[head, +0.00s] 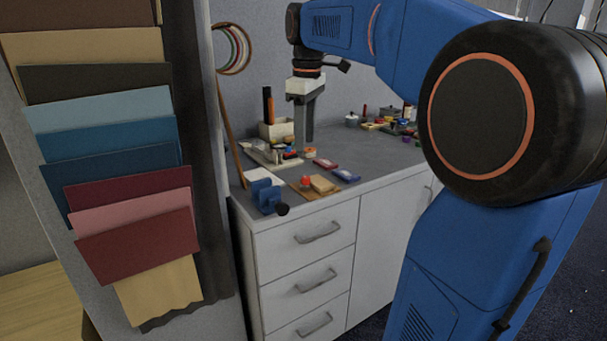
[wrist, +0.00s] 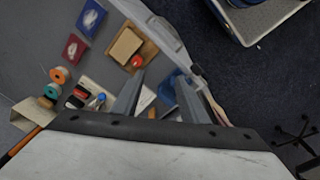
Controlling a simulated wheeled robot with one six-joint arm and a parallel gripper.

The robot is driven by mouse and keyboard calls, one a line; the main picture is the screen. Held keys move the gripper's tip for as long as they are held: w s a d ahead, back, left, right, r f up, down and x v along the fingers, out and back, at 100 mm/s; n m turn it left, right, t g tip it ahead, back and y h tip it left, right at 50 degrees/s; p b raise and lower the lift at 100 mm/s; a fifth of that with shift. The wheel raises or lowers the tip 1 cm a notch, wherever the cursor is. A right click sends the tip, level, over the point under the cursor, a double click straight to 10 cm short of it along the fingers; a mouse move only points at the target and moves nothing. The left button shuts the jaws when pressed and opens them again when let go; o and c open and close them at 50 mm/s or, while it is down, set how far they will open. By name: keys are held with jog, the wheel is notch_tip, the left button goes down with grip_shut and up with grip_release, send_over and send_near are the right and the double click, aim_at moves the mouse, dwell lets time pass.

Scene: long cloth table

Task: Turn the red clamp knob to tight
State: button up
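The red clamp knob (head: 306,181) is a small round red shape beside a tan block (head: 322,184) on a wooden board (head: 308,193) near the table's front edge. In the wrist view the knob (wrist: 137,61) sits at the block's lower right, just beyond the tip of the left finger. I cannot tell its turn angle or any marking. My gripper (head: 307,138) points down above the table, behind the board and apart from the knob in the head view. In the wrist view my gripper (wrist: 160,77) has its fingers spread, with nothing held between them.
A blue vise (head: 266,196) with a black end stands left of the board at the table edge. Spools and small items (head: 283,153) crowd a tray behind. Grey tabletop is clear around the packets.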

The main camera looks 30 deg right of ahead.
notch_tip(320, 180, up, 3)
jog(key=n+g, duration=0.1)
jog(key=n, duration=0.1)
send_over(306, 177)
notch_tip(306, 177, down, 17)
jog(key=shift+s+f, duration=0.1)
dwell(0.3)
jog(key=shift+c, duration=0.6)
grip_shut()
